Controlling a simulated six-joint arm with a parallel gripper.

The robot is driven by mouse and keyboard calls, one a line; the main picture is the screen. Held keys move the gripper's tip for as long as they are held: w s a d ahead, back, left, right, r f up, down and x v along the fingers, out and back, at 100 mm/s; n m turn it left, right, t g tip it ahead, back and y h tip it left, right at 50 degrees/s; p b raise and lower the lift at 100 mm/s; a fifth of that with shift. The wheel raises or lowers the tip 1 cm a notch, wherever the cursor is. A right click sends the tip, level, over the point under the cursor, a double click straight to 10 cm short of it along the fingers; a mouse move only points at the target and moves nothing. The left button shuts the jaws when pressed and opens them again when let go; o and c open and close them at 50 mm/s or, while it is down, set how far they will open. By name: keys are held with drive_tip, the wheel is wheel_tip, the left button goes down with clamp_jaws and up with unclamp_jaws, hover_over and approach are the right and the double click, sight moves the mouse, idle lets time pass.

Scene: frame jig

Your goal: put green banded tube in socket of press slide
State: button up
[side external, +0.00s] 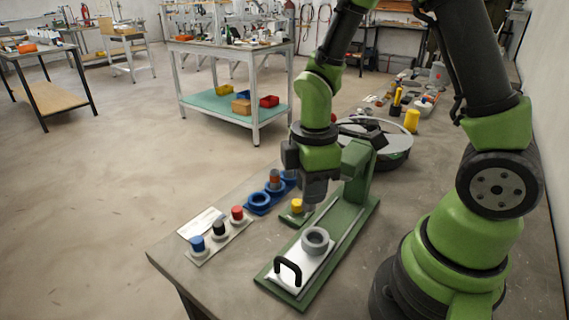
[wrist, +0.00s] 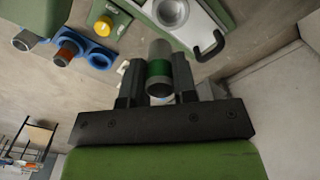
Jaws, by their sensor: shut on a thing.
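The green banded tube (wrist: 159,68) is a grey hollow cylinder with a green band, gripped between my two fingers in the wrist view. My gripper (side external: 314,192) is shut on it, above the bench beside the green press; the tube is not clearly visible in the side view. The press slide (side external: 311,262) is a white plate with a black handle on the green base. Its socket (side external: 315,240) is a grey ring, empty and apart from the tube. The socket also shows at the top of the wrist view (wrist: 172,10).
A blue holder (side external: 259,201) has ring seats; a red-banded tube (wrist: 67,51) stands in one. A yellow button (side external: 297,205) sits on a green block near my gripper. A panel with blue, black and red knobs (side external: 219,229) lies at left. The press column (side external: 357,175) rises close behind.

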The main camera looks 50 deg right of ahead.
drive_tip(key=shift+s+a+f, duration=0.1)
drive_tip(key=shift+s+f, duration=0.25)
drive_tip(key=shift+f, duration=0.5)
drive_tip(key=shift+s+f, duration=0.3)
drive_tip(key=shift+f, duration=0.55)
drive_tip(key=shift+s+a+f, duration=0.1)
drive_tip(key=shift+s+f, duration=0.25)
drive_tip(key=shift+f, duration=0.5)
drive_tip(key=shift+d+n, duration=0.1)
drive_tip(key=shift+n, duration=0.2)
drive_tip(key=shift+f, duration=1.5)
drive_tip(key=o, duration=1.2)
drive_tip(key=shift+c, duration=0.2)
drive_tip(key=shift+r, duration=0.1)
